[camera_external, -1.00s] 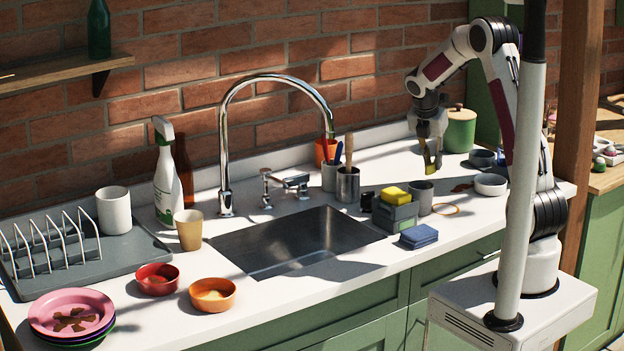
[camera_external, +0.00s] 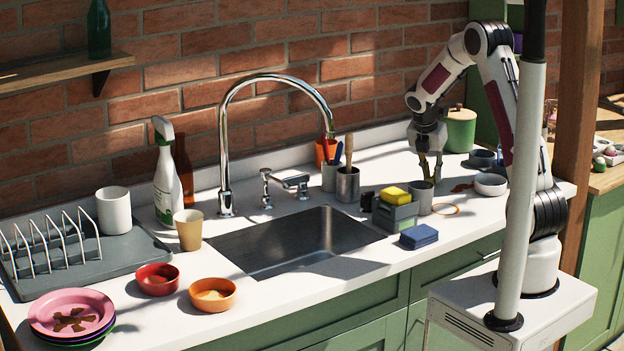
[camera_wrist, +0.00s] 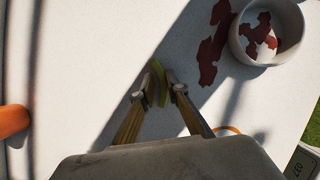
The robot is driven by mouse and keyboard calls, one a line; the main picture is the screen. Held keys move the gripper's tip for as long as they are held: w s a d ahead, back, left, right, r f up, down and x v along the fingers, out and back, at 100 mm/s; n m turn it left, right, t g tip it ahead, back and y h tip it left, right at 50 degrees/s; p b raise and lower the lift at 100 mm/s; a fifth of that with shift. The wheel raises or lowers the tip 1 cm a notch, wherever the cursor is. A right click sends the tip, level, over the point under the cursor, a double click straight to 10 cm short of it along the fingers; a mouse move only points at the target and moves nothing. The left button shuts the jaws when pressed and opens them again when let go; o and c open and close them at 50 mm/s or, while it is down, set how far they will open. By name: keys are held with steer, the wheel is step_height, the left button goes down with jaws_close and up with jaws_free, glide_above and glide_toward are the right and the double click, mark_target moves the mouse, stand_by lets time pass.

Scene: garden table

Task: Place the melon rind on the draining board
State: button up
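The melon rind (camera_wrist: 160,84), a thin yellow-green curved strip, shows in the wrist view between my fingertips. My gripper (camera_wrist: 159,80) has its two fingers a little apart, one on each side of the rind; whether either touches it I cannot tell. In the external view my gripper (camera_external: 430,178) points down at the counter's right, behind the grey cup (camera_external: 420,198), which hides the fingertips and the rind. The draining board (camera_external: 140,258) is the dark grey tray at the far left, carrying a wire dish rack and a white cup.
The sink (camera_external: 295,245) and tall tap (camera_external: 225,150) lie between my gripper and the draining board. A sponge caddy (camera_external: 395,215), a utensil pot (camera_external: 347,186) and a white bowl (camera_external: 490,184) stand nearby. Reddish-brown stains (camera_wrist: 212,45) mark the counter beside the bowl.

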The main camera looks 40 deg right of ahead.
steer(key=o, duration=0.4)
steer(key=shift+r, duration=0.1)
steer(key=shift+v, duration=6.05)
steer(key=shift+a+r, duration=0.1)
